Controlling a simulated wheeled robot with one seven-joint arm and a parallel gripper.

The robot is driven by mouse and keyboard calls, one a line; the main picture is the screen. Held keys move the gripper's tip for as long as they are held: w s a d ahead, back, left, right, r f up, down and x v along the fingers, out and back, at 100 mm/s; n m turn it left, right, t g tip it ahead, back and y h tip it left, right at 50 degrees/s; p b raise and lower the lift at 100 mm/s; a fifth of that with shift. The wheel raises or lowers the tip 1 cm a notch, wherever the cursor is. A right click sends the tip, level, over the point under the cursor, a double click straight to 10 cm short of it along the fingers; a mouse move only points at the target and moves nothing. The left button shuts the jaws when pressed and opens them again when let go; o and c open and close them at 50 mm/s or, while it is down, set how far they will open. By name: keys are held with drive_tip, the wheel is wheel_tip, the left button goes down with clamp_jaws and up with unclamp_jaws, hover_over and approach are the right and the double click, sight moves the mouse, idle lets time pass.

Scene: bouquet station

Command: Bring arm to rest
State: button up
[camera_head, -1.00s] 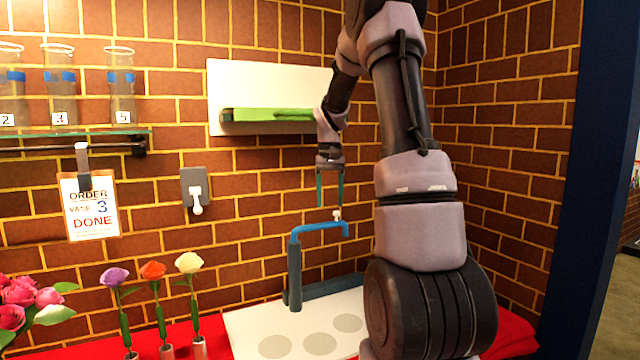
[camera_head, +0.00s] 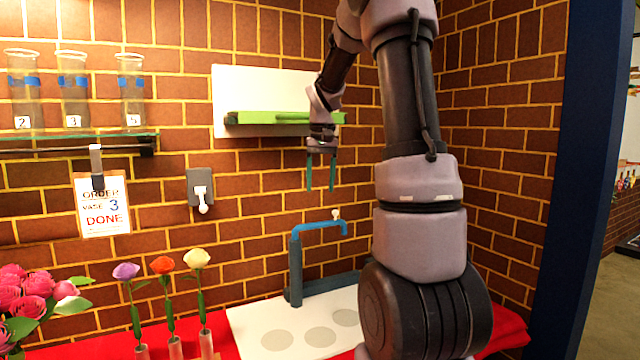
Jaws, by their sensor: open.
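My gripper (camera_head: 321,188) hangs with its two teal fingers pointing down, apart and with nothing between them. It is in the air in front of the brick wall, above the blue tap (camera_head: 296,255) and just below the green shelf (camera_head: 280,118). My arm rises at the right of the view and bends over toward the gripper. The order card (camera_head: 103,207) hangs at the left and reads "VASE 3 DONE".
Glass vases labelled 2, 3 and 5 (camera_head: 73,90) stand on a glass shelf at upper left. Purple, orange and cream flowers (camera_head: 163,265) stand in holders on the red cloth, beside a pink bouquet (camera_head: 25,295). A white board (camera_head: 250,318) with grey circles lies below the tap.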

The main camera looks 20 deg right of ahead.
idle(0.3)
drive_tip(key=s+a+r+t, duration=0.2)
drive_tip(key=s+a, duration=0.2)
drive_tip(key=s, duration=0.3)
drive_tip(key=s+a+r+t+y, duration=0.1)
drive_tip(key=s+a, duration=0.3)
drive_tip(key=s, duration=0.4)
drive_tip(key=s+a+r+t+y, duration=0.1)
drive_tip(key=s+a+r+t, duration=0.2)
drive_tip(key=s+a, duration=0.2)
drive_tip(key=s, duration=0.3)
drive_tip(key=shift+s+r, duration=0.15)
drive_tip(key=shift+r, duration=0.1)
drive_tip(key=shift+d, duration=0.1)
